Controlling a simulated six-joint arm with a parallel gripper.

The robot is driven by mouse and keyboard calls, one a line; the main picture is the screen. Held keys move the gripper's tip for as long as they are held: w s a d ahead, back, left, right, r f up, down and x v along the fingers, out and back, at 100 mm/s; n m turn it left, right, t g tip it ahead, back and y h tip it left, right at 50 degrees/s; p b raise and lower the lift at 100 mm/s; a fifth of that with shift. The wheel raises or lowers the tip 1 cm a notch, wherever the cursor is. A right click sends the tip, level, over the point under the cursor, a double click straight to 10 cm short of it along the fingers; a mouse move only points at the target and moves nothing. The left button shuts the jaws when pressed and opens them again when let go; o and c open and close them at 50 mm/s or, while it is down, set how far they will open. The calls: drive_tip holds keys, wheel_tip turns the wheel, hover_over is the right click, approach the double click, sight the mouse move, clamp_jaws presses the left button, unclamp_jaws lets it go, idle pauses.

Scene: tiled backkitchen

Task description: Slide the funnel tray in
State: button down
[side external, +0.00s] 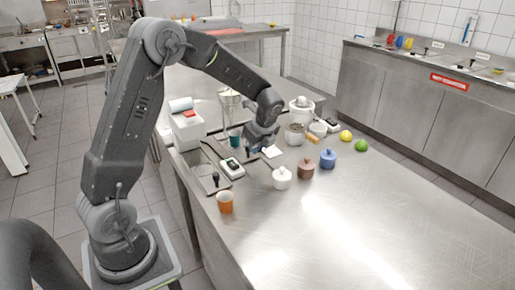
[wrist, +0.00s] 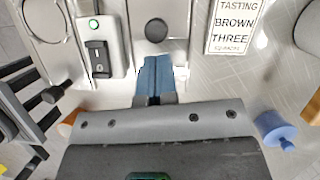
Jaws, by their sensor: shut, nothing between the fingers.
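My gripper (side external: 258,148) is low over the steel table, pointing down. In the wrist view its blue fingers (wrist: 155,76) are shut with nothing between them. Just beyond the fingertips is a flat metal piece with a round black knob (wrist: 156,31); I cannot tell whether the fingers touch it. A white switch box (wrist: 97,45) with a green light and black rocker switch lies left of the fingers; it also shows in the side view (side external: 231,167). Left of it is a metal plate (side external: 205,171) with an upright black knob. I cannot tell for sure which piece is the funnel tray.
A printed card (wrist: 233,25) lies right of the fingers. White (side external: 282,180), brown (side external: 305,169) and blue (side external: 328,160) lidded pots stand right of my gripper. The table's front right is clear.

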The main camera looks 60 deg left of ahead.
drive_tip(key=w+d+r, duration=0.1)
drive_tip(key=d+r, duration=0.6)
drive_tip(key=r, duration=0.3)
drive_tip(key=x, duration=1)
drive_tip(key=shift+w+a+f, duration=0.1)
drive_tip(key=shift+a+f, duration=0.05)
drive_tip(key=a, duration=0.2)
drive_tip(key=shift+a+f, duration=0.1)
drive_tip(key=shift+a, duration=0.15)
drive_tip(key=shift+s+a, duration=0.3)
drive_tip(key=shift+a, duration=0.45)
